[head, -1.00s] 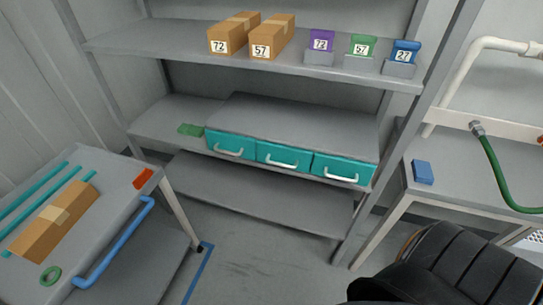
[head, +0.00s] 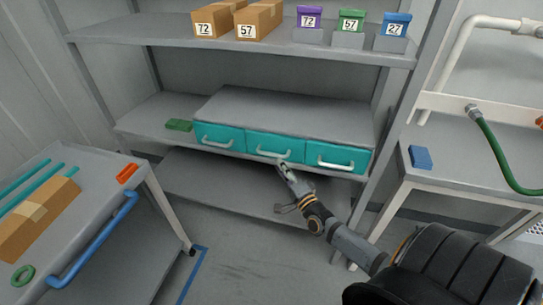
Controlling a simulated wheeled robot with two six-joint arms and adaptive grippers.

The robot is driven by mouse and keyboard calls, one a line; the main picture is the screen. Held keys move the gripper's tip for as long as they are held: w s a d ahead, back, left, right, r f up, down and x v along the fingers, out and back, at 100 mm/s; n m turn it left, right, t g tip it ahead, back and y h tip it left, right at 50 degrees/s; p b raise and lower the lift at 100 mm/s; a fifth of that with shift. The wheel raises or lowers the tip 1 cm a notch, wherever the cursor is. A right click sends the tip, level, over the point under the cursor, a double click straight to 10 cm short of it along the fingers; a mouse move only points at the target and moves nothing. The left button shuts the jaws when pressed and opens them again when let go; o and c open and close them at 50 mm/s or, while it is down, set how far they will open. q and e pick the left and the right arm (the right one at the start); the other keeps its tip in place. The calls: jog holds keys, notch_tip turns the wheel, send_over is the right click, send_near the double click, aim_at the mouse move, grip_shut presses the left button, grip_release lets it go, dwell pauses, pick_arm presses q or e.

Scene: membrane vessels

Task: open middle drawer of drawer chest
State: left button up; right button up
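The grey drawer chest (head: 290,108) sits on the middle shelf and has three teal drawers side by side, each with a pale handle. The middle drawer (head: 262,144) looks closed, and its handle (head: 274,156) runs across its front. My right gripper (head: 283,166) reaches up from the lower right and is just below and in front of that handle. I cannot tell whether it touches the handle or whether its fingers are open. My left gripper is not in view.
The left drawer (head: 219,136) and right drawer (head: 337,158) look closed. A green block (head: 179,125) lies left of the chest. Boxes (head: 259,20) and numbered containers stand on the shelf above. A trolley (head: 75,170) with a blue handle stands at left, a side table (head: 465,165) at right.

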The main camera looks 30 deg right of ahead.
aim_at(271, 154)
jog(key=w, duration=0.4)
jog(key=w+b, duration=0.1)
jog(key=w, duration=0.2)
jog(key=shift+d+r, duration=0.25)
jog(key=shift+r, duration=0.15)
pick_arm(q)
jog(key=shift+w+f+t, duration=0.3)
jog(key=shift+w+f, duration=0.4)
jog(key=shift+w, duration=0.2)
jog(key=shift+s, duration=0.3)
pick_arm(e)
grip_shut()
